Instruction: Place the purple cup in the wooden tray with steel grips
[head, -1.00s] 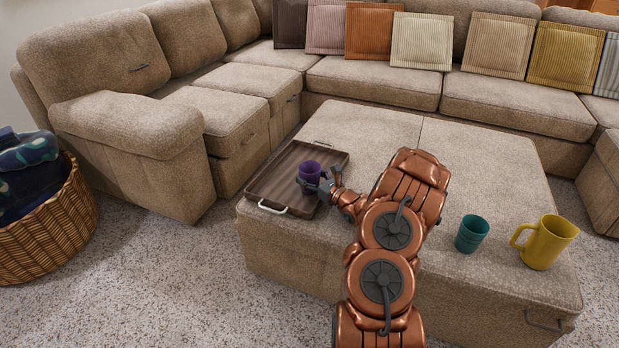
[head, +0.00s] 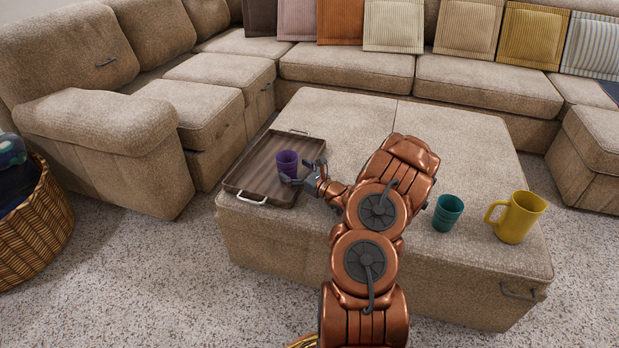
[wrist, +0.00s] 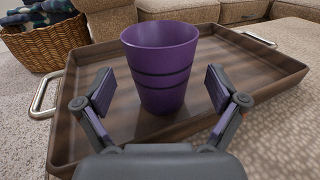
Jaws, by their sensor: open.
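The purple cup (head: 287,162) stands upright in the wooden tray (head: 246,178), which has steel grips and lies on the left end of the ottoman. In the wrist view the cup (wrist: 162,65) rests on the floor of the tray (wrist: 284,66), inside its rim. My gripper (head: 303,173) is open at the cup's right side in the head view. In the wrist view its two fingers (wrist: 160,92) are spread to either side of the cup's near face, with visible gaps and nothing held.
A teal cup (head: 447,213) and a yellow pitcher (head: 519,217) stand on the right part of the ottoman (head: 437,128). A sectional sofa (head: 487,85) runs behind and left. A wicker basket (head: 37,225) stands on the carpet at the left.

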